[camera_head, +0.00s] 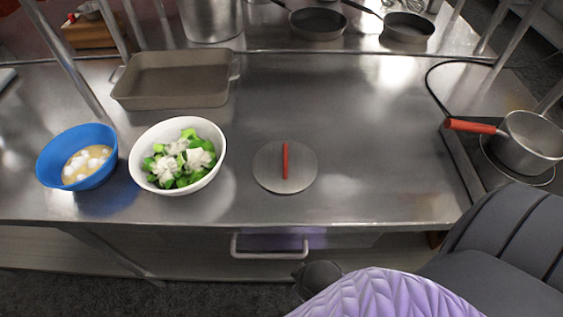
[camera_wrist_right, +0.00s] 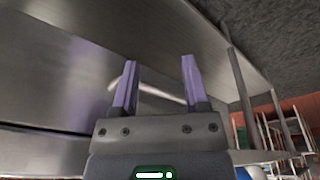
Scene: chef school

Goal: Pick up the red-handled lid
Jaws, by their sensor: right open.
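The red-handled lid (camera_head: 268,177) lies flat on the steel counter, near its front edge and right of the white bowl. Its red bar handle (camera_head: 285,161) stands on top and runs roughly front to back. My right gripper (camera_wrist_right: 158,85) shows in the right wrist view with two purple fingers apart and nothing between them. The lid is not visible in that view. In the head view my right arm is at the lower right, below the counter edge, and its fingers cannot be seen. My left gripper is in neither view.
A white bowl (camera_head: 213,178) of green and white food and a blue bowl (camera_head: 108,171) stand left of the lid. A baking tray (camera_head: 180,100) lies behind them. A red-handled saucepan (camera_head: 520,155) stands at right. The counter (camera_head: 370,170) right of the lid is clear. A drawer handle (camera_head: 270,254) sticks out below.

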